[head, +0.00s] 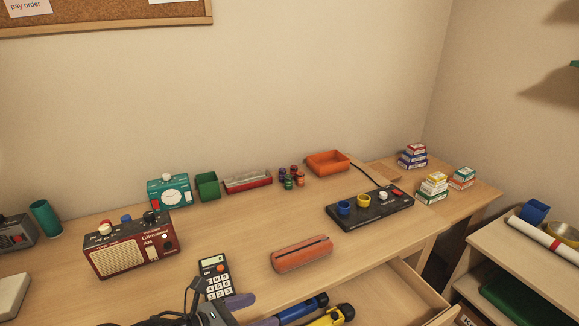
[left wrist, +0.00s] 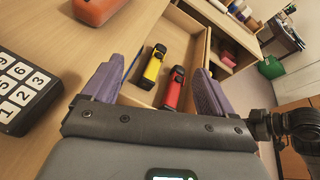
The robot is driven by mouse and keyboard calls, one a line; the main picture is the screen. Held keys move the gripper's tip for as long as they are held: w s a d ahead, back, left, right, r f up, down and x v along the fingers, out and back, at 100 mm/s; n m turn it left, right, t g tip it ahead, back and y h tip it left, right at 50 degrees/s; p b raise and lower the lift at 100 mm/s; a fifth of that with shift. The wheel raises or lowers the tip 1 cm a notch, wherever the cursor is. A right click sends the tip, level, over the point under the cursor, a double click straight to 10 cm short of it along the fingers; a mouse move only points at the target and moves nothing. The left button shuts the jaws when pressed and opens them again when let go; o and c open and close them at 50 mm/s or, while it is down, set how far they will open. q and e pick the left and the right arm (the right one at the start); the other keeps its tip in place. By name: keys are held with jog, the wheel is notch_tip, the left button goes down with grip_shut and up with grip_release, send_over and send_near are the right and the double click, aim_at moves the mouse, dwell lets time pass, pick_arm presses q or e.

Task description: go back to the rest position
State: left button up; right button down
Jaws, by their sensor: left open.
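My left gripper (head: 250,312) is at the bottom edge of the head view, just right of the calculator (head: 214,276). Its purple fingers are spread apart and hold nothing. In the left wrist view the open left gripper (left wrist: 158,68) faces the open drawer (left wrist: 185,35). A yellow flashlight (left wrist: 154,66) and a red flashlight (left wrist: 175,88) show in the drawer between the fingers. The head view shows a blue flashlight (head: 301,308) beside the yellow one. My right gripper is in neither view.
An orange-red case (head: 301,254) lies on the desk near the drawer. A red radio (head: 132,245) stands to the left. A black control panel (head: 370,208) is at the right; stacked small boxes (head: 433,187) stand beyond it. The wall side holds several small items.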

pick_arm(q)
jog(key=s+a+f+m+g+y, duration=0.1)
jog(key=s+a+f+m+y, duration=0.4)
jog(key=s+m, duration=0.45)
jog(key=s+a+f+m+g+y, duration=0.25)
jog(key=s+a+f+m, duration=0.25)
jog(key=s+f+m, duration=0.4)
jog(key=s+a+f+m+g+y, duration=0.1)
jog(key=s+a+f+m+y, duration=0.35)
jog(key=s+m, duration=0.5)
notch_tip(320, 180, up, 38)
jog(key=w+m+p, duration=0.2)
jog(key=p, duration=3.6)
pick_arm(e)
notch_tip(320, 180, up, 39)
pick_arm(q)
notch_tip(320, 180, down, 47)
jog(key=b, duration=4.6)
jog(key=shift+f+b, duration=0.2)
jog(key=shift+b, duration=0.15)
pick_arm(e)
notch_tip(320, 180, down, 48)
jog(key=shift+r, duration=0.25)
pick_arm(q)
jog(key=shift+r+t, duration=0.1)
jog(key=shift+t, duration=0.15)
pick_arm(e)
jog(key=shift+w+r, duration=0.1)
